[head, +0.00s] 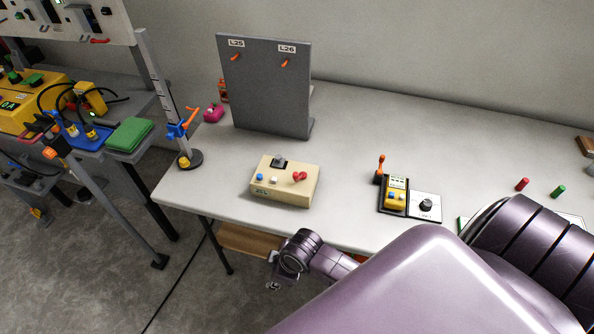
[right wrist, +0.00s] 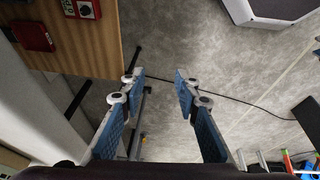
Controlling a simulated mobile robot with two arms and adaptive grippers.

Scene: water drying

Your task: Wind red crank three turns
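No plainly red crank stands out in the head view. An orange crank (head: 191,117) sits on a blue clamp (head: 177,130) on the upright grey post at the table's left end. An orange-red upright lever (head: 380,163) stands on a small black and yellow device (head: 395,194) near the table's front. My right gripper (right wrist: 158,78) is open in the right wrist view, with blue pads apart and nothing between them. In the head view a purple arm reaches past the table's front edge, away from both handles. My left gripper is not seen.
A beige box (head: 285,194) with coloured knobs sits on the white table (head: 340,140). A grey panel (head: 265,100) with orange hooks stands behind it. A pink item (head: 213,112) lies left of the panel. A dial box (head: 425,207) sits right of the lever device.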

